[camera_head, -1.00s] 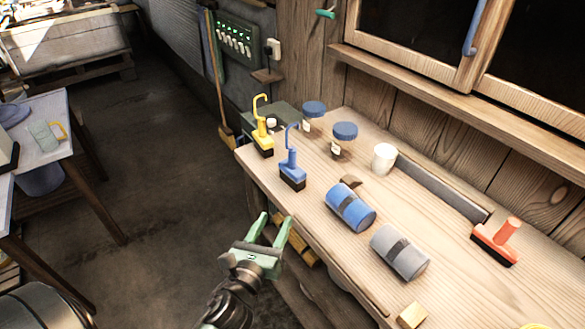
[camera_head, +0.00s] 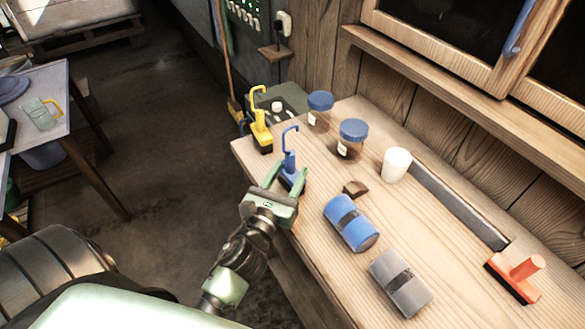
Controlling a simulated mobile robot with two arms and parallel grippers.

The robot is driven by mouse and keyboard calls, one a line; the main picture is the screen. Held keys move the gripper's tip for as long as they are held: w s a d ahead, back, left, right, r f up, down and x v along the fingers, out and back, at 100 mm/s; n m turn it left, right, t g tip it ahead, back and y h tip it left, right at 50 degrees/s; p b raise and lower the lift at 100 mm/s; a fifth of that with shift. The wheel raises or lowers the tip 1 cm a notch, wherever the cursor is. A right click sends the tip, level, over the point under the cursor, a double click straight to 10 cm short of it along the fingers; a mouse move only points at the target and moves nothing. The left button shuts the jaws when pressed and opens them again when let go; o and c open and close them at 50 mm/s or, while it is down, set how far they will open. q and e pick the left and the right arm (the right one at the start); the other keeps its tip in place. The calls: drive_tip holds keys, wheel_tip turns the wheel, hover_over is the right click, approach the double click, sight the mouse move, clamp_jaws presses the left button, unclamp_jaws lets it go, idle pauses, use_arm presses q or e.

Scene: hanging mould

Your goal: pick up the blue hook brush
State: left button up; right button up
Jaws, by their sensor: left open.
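The blue hook brush (camera_head: 290,166) stands upright on the wooden workbench (camera_head: 300,220), near its left edge, with its hook at the top. My left gripper (camera_head: 287,176) is open right at the brush. Its two fingers point toward the brush body, one on the left side and one at the right in the picture. The fingers and palm hide part of the brush's lower body and base. I cannot tell whether the fingers touch it. My right gripper is not in view.
A yellow hook brush (camera_head: 260,128) stands just behind to the left. Two blue-lidded jars (camera_head: 352,140), a white cup (camera_head: 396,164), a small brown block (camera_head: 355,188), blue roll (camera_head: 351,222), grey roll (camera_head: 401,283) and red brush (camera_head: 514,277) stand or lie rightward.

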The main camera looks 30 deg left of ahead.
sight(294, 158)
use_arm(q)
drive_tip(key=shift+w+a+r+p, duration=0.15)
drive_tip(key=shift+w+a+p, duration=0.1)
drive_tip(key=shift+w, duration=0.25)
drive_tip(key=shift+w+a+r+p, duration=0.1)
drive_tip(key=shift+w+p, duration=0.15)
drive_tip(key=shift+w, duration=0.25)
drive_tip(key=w, duration=0.2)
drive_tip(key=shift+w+a+f+p, duration=0.2)
drive_tip(key=shift+w+a+p, duration=0.05)
drive_tip(key=shift+w+p, duration=0.15)
drive_tip(key=shift+w, duration=0.35)
drive_tip(key=shift+f, duration=0.1)
clamp_jaws()
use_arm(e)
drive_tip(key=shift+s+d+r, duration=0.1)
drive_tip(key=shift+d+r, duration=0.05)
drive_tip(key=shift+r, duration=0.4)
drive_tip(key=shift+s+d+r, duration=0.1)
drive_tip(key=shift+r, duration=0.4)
